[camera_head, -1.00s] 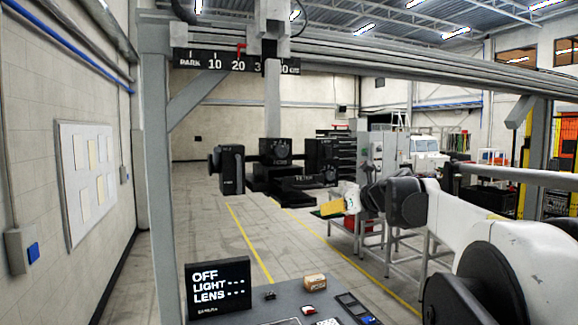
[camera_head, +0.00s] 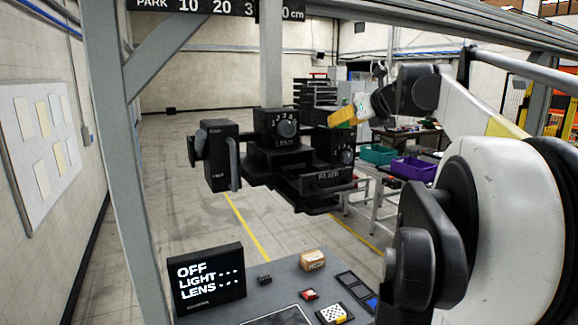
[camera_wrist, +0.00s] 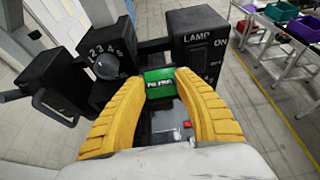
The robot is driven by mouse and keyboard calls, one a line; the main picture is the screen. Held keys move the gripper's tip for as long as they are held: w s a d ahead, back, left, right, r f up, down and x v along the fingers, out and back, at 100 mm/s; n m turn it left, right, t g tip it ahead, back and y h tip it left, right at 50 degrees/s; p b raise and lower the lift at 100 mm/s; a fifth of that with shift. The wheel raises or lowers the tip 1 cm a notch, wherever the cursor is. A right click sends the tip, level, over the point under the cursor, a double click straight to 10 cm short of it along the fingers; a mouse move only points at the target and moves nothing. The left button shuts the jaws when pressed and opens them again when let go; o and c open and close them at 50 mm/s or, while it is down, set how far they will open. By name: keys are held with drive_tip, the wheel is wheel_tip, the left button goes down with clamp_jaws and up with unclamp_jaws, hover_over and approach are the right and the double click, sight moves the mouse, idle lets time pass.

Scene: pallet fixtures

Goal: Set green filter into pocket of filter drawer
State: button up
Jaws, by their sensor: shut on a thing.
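The green filter (camera_wrist: 158,82) shows in the wrist view between the tips of my gripper (camera_wrist: 160,84), which is shut on it. The filter drawer (camera_head: 328,179), with a FILTER label, sticks out at the apparatus's lower front. My fingers appear above and apart from it. The drawer's pocket cannot be made out.
A numbered dial (camera_head: 286,129) and a lamp box (camera_wrist: 200,45) are on the apparatus beside the drawer. A console with a display (camera_head: 206,277) and a small box (camera_head: 312,260) stands in front. Teal (camera_head: 378,155) and purple (camera_head: 414,168) crates stand behind at right.

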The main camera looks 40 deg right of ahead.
drive_tip(key=shift+w+a+f, duration=0.2)
drive_tip(key=shift+w+a, duration=0.05)
drive_tip(key=shift+a, duration=0.05)
drive_tip(key=a+f+p, duration=0.1)
drive_tip(key=a+f, duration=0.1)
drive_tip(key=a, duration=0.1)
drive_tip(key=w+a+f, duration=0.1)
drive_tip(key=a+f, duration=0.1)
drive_tip(key=a, duration=0.2)
drive_tip(key=a+f+p, duration=0.1)
drive_tip(key=a, duration=0.2)
drive_tip(key=shift+w+a+f+p, duration=0.15)
drive_tip(key=shift+a+f+p, duration=0.15)
drive_tip(key=shift+f, duration=0.1)
drive_tip(key=shift+a+f, duration=0.15)
drive_tip(key=shift+f, duration=0.4)
wheel_tip(320, 180, down, 4)
drive_tip(key=shift+w+r+p, duration=0.1)
drive_tip(key=shift+r+p, duration=0.15)
drive_tip(key=shift+p, duration=0.3)
drive_tip(key=o, duration=1.1)
drive_tip(key=shift+f, duration=0.15)
